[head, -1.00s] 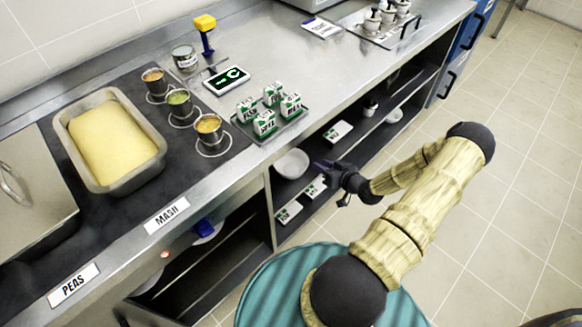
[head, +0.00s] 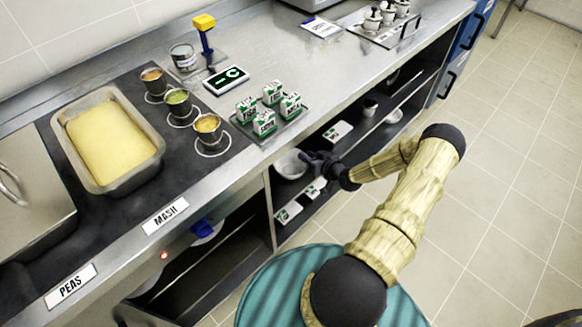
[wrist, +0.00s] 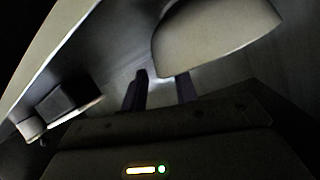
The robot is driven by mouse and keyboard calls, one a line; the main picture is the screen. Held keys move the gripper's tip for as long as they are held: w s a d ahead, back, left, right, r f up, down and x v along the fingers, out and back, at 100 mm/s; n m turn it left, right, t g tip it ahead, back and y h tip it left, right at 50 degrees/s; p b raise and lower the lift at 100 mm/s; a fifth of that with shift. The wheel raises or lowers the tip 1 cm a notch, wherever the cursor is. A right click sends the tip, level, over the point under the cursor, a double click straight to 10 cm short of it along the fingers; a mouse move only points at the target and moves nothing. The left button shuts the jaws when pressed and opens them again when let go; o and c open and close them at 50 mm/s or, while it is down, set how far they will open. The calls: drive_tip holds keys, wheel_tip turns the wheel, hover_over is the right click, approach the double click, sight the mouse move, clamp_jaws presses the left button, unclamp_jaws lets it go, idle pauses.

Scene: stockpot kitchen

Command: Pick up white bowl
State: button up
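The white bowl (head: 288,164) sits on the upper shelf under the counter in the head view, partly behind my gripper (head: 314,157). In the wrist view the bowl (wrist: 215,38) looms large and pale at the upper right. My gripper (wrist: 161,82) shows there with its two dark fingers apart and a gap between them. The right finger's tip meets the bowl's lower edge in the picture; I cannot tell whether they touch. Nothing is seen held between the fingers.
Small white-and-green cartons (head: 288,211) lie on the shelf near my gripper, with another carton (head: 338,131) further right. A second pale dish (head: 394,116) stands at the shelf's far right. The metal counter (head: 300,60) overhangs the shelf. The tiled floor is open at right.

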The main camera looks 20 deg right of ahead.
drive_tip(key=shift+w, duration=0.15)
drive_tip(key=shift+c, duration=0.4)
clamp_jaws()
